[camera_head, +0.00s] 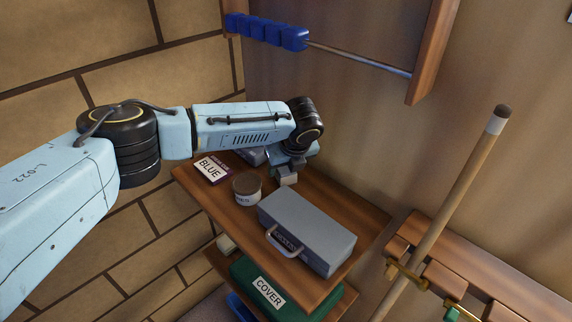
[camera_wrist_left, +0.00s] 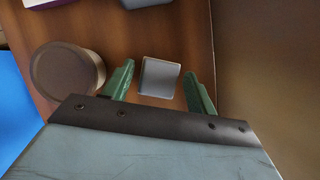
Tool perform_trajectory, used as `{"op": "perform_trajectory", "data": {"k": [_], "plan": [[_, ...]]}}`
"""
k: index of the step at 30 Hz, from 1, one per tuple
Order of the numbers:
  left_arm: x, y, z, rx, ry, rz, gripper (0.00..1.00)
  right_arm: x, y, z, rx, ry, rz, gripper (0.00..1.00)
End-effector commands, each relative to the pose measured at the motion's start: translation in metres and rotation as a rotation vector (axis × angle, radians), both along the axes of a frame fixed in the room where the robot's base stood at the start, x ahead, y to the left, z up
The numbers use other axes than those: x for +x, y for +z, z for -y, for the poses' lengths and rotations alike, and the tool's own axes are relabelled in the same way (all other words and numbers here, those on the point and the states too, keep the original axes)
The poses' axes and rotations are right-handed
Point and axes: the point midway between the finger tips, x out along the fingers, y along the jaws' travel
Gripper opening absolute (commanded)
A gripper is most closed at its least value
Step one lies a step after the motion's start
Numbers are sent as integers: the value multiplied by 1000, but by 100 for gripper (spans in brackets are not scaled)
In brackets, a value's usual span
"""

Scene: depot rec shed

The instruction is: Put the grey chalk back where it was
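The grey chalk (camera_wrist_left: 159,78) is a small grey block in the left wrist view, between the two green fingers of my left gripper (camera_wrist_left: 160,70). A narrow gap shows on each side of it, so the fingers look open around it and not closed on it. In the head view a small grey block (camera_head: 287,179), which looks like the chalk, shows just below my left gripper (camera_head: 288,166), over the back of the wooden shelf (camera_head: 345,202). I cannot tell there whether it touches the shelf; the fingers are mostly hidden. My right gripper is out of view.
A round tin (camera_head: 247,190) with a brown lid stands left of the gripper. A box marked BLUE (camera_head: 211,168) is farther left. A grey metal case (camera_head: 308,228) fills the shelf front. A green COVER bundle (camera_head: 300,301) lies below. A cue (camera_head: 455,190) stands at right.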

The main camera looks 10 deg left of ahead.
Motion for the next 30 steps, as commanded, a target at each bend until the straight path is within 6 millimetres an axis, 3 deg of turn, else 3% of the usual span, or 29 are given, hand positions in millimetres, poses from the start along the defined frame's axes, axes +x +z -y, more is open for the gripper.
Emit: {"op": "perform_trajectory", "data": {"k": [12, 24, 30], "plan": [[-2, 8, 1, -1, -1, -1, 61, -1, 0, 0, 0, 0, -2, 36], [-28, 82, 20, -2, -2, 1, 61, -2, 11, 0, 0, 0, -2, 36], [-37, 106, 26, -2, -1, 1, 61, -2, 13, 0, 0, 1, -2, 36]]}}
